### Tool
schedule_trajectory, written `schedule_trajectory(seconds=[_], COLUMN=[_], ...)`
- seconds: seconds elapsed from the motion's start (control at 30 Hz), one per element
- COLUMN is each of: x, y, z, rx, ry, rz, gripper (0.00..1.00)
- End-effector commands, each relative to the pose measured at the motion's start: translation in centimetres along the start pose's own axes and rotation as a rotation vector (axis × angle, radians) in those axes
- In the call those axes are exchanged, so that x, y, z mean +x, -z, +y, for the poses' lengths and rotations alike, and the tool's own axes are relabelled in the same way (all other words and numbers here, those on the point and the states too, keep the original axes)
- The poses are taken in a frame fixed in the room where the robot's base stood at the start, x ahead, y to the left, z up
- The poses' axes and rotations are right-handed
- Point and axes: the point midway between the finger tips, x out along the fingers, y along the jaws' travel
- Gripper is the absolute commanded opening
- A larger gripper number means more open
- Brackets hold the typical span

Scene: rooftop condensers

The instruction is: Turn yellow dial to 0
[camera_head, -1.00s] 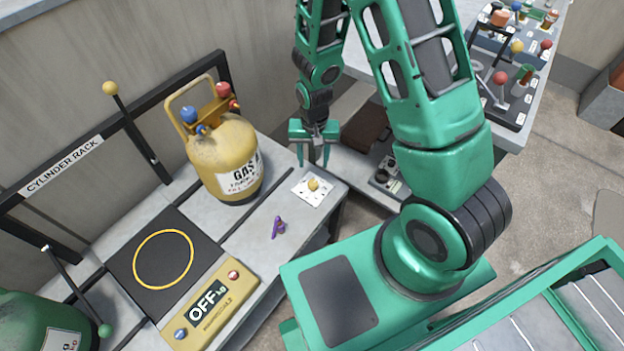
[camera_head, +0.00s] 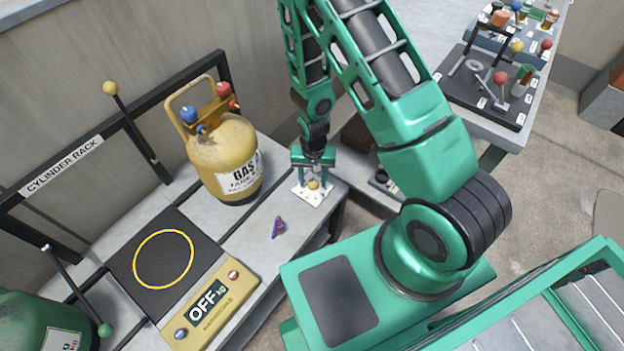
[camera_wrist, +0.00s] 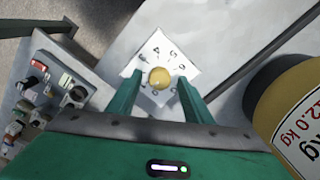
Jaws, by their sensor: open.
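The yellow dial (camera_head: 313,184) is a small round knob on a white plate (camera_head: 303,193) with markings, at the right end of the grey bench. In the wrist view the dial (camera_wrist: 159,78) lies between my two finger tips, with digits on the plate around it too small to read surely. My gripper (camera_head: 314,177) is open, pointing down just above the plate. In the wrist view its fingers (camera_wrist: 157,88) stand on either side of the dial with gaps visible. I cannot tell the dial's pointer direction.
A yellow gas cylinder (camera_head: 225,158) stands left of the plate, and a small purple object (camera_head: 278,227) lies on the bench in front. A scale panel (camera_head: 208,305) reads OFF. A side table with knobs (camera_head: 487,95) is at the upper right.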

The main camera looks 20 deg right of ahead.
Motion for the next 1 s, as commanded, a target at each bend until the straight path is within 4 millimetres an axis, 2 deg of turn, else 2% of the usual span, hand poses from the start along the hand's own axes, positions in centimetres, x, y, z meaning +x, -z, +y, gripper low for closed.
schedule_trajectory(seconds=[0.33, 0.37, 0.5, 0.53, 0.77, 1.0], x=[0.3, 0.3, 0.29, 0.29, 0.28, 0.26], y=[0.0, 0.0, 0.0, 0.0, 0.01, 0.0], z=[-0.01, -0.01, -0.02, -0.02, -0.05, -0.11], rx=[0.0, 0.0, 0.0, 0.0, -0.013, -0.11], ry=[0.0, 0.0, 0.0, 0.0, 0.001, 0.003], rz=[0.0, 0.0, 0.0, 0.0, 0.0, 0.0], gripper=[0.46, 0.41, 0.08, 0.05, 0.05, 0.05])
